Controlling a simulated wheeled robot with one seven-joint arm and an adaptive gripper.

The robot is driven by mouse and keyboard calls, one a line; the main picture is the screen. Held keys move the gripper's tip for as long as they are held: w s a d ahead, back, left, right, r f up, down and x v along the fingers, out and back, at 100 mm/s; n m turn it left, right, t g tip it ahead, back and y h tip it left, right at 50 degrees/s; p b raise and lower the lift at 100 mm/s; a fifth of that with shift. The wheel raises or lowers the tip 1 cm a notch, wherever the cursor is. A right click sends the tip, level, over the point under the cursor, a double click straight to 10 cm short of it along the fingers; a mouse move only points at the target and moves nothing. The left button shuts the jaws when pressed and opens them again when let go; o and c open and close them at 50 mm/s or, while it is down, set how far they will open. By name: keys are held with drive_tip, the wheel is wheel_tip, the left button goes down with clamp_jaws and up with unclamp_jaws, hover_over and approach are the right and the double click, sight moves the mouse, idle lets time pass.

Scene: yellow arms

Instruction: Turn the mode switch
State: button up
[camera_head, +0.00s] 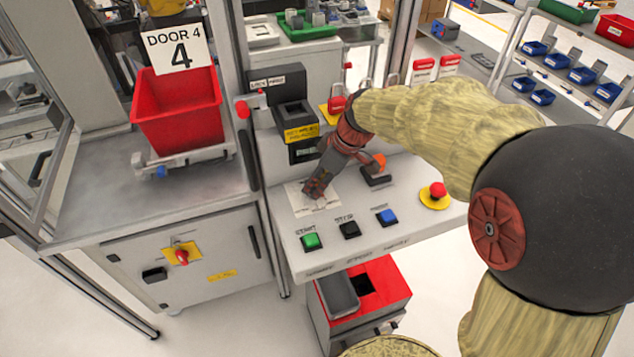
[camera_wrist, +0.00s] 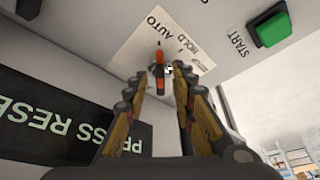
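The mode switch (camera_wrist: 159,57) shows in the wrist view as a small dark knob with an orange-red pointer, on a white label plate (camera_wrist: 135,48) marked AUTO and HOLD. My gripper (camera_wrist: 160,72) is at the switch, with one finger on each side of the knob. The fingers are part-way apart, and a narrow gap seems to show on each side; contact is hard to tell. In the head view my gripper (camera_head: 318,190) points down onto the white plate (camera_head: 297,200) on the sloped panel and hides the switch.
Green START (camera_head: 311,241), black (camera_head: 349,229) and blue (camera_head: 387,216) buttons line the panel's front. A red emergency button (camera_head: 437,190) is at right. An orange-topped control (camera_head: 376,165) stands close to my wrist. A dark box (camera_head: 294,116) rises behind; a red bin (camera_head: 178,108) is left.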

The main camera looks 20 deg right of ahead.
drive_tip(key=v, duration=1.2)
idle(0.5)
drive_tip(key=s+f+m+h, duration=0.2)
drive_tip(key=s+f+m, duration=0.2)
drive_tip(key=s+m, duration=0.5)
drive_tip(key=s+a+r+t+h, duration=0.1)
drive_tip(key=s+a, duration=0.3)
drive_tip(key=s, duration=0.6)
drive_tip(key=shift+s+r+t, duration=0.3)
drive_tip(key=shift+r+t, duration=0.35)
drive_tip(key=shift+t, duration=0.15)
